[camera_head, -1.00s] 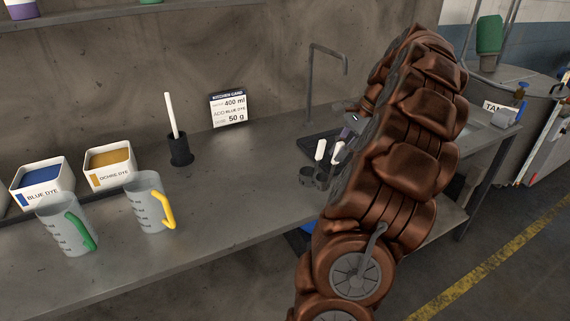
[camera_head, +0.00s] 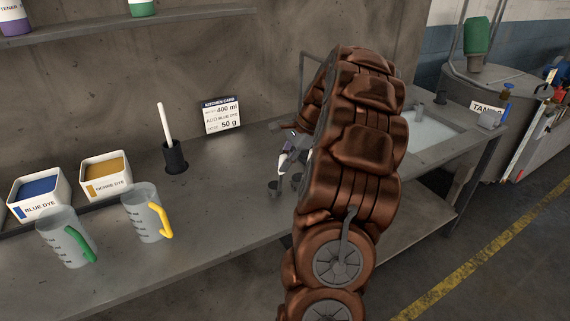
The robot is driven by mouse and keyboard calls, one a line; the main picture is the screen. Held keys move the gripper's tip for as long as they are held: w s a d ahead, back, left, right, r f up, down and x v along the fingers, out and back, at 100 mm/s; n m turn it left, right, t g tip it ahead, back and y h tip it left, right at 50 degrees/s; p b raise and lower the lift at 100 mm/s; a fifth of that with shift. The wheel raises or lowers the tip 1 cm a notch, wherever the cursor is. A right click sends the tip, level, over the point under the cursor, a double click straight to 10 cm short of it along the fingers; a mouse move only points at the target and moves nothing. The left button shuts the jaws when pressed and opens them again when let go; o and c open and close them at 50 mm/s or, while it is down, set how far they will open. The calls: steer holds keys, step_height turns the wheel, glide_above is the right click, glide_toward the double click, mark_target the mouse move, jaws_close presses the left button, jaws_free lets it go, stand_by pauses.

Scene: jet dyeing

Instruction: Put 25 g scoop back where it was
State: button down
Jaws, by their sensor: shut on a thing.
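Two small dark scoops with pale handles show just left of my arm, over the right part of the bench: a left scoop (camera_head: 274,188) and a right scoop (camera_head: 297,182). My gripper (camera_head: 290,150) is partly hidden behind my brown arm. It is shut on a scoop by the pale handle. The two overlap in view, so I cannot tell which scoop is held. No 25 g marking is readable on either.
Left on the bench (camera_head: 215,215) stand a blue dye tub (camera_head: 38,209), an ochre dye tub (camera_head: 106,189), a green-handled jug (camera_head: 62,243) and a yellow-handled jug (camera_head: 141,216). A black holder (camera_head: 175,160) with a white rod and a kitchen card (camera_head: 221,116) stand behind. The bench's middle is clear.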

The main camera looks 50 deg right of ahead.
steer(key=shift+f, duration=1.1)
steer(key=c, duration=1.2)
jaws_free()
steer(key=shift+o, duration=0.2)
steer(key=b+v, duration=0.2)
steer(key=v, duration=1)
steer(key=shift+b, duration=0.3)
steer(key=s+a+f+n+g, duration=0.15)
steer(key=a+n, duration=0.45)
steer(key=a, duration=0.9)
steer(key=a+n+g, duration=0.2)
steer(key=a+n, duration=0.3)
steer(key=a, duration=0.9)
steer(key=s+a+f+n+h, duration=0.1)
steer(key=s+a+f+n, duration=0.2)
steer(key=s, duration=0.3)
steer(key=s+a+f+n+g+h, duration=0.1)
steer(key=s+a+f+n, duration=0.2)
steer(key=s, duration=0.4)
steer(key=s+a+f+n+g+h, duration=0.1)
steer(key=s+a+f+n, duration=0.2)
steer(key=s, duration=0.4)
steer(key=shift+a+f+n+h, duration=0.25)
steer(key=shift+a+n+h, duration=0.05)
steer(key=shift+a+n, duration=0.45)
